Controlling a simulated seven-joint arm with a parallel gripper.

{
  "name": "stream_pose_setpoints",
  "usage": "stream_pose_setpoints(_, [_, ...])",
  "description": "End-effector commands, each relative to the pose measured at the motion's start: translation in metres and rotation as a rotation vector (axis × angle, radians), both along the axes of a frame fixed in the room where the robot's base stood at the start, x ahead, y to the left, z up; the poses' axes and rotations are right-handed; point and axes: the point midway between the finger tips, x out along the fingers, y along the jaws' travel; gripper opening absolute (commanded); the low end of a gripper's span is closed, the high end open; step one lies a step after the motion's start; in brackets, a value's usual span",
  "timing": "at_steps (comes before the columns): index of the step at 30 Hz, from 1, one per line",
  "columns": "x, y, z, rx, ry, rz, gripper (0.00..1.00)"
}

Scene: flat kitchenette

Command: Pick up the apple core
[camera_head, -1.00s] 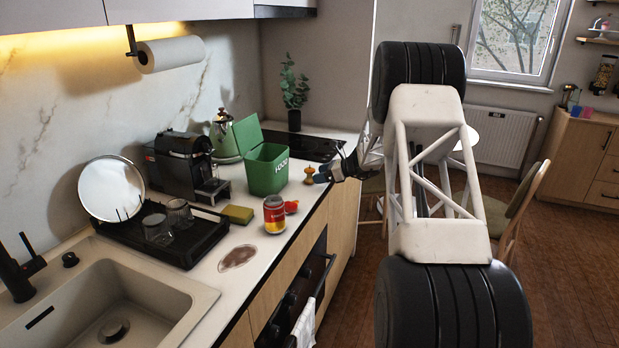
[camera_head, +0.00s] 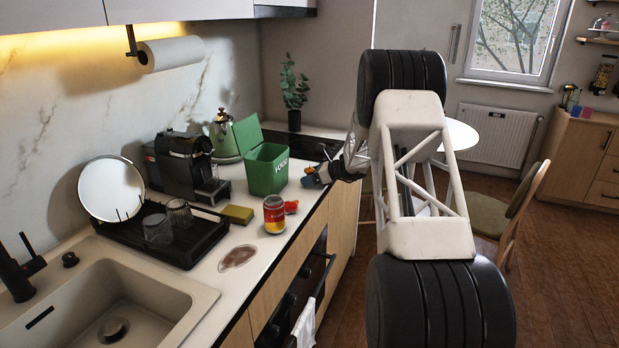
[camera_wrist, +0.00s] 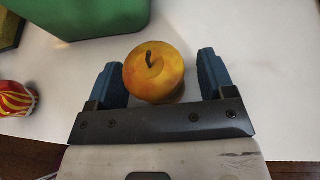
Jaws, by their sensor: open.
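The apple core (camera_wrist: 155,72) is orange-yellow with a dark stem and stands upright on the white counter in the wrist view. It sits between the two blue fingers of my gripper (camera_wrist: 163,78), with a small gap to the left finger and a wider one to the right. My gripper is open and the core is not clamped. In the head view my gripper (camera_head: 312,178) reaches over the counter's front edge, just right of the green food bin. Only a small orange part of the core (camera_head: 308,170) shows there, mostly hidden by the gripper.
The green bin (camera_head: 266,170) with its lid open stands close to the core; its wall also shows in the wrist view (camera_wrist: 85,15). A can (camera_head: 273,215) and a red object (camera_head: 291,207) stand nearer on the counter. A yellow sponge (camera_head: 237,214) lies left of the can.

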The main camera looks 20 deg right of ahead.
Motion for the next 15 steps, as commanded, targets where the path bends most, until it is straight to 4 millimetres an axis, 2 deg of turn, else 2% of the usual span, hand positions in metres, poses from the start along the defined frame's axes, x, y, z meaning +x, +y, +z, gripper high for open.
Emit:
stream_pose_setpoints(5, [-0.0001,0.0001,0.0,0.0,0.0,0.0,0.76])
stream_pose_setpoints(6, [-0.0001,0.0001,0.0,0.0,0.0,0.0,0.73])
stream_pose_setpoints(15, [-0.0001,0.0001,0.0001,0.0,0.0,0.0,0.27])
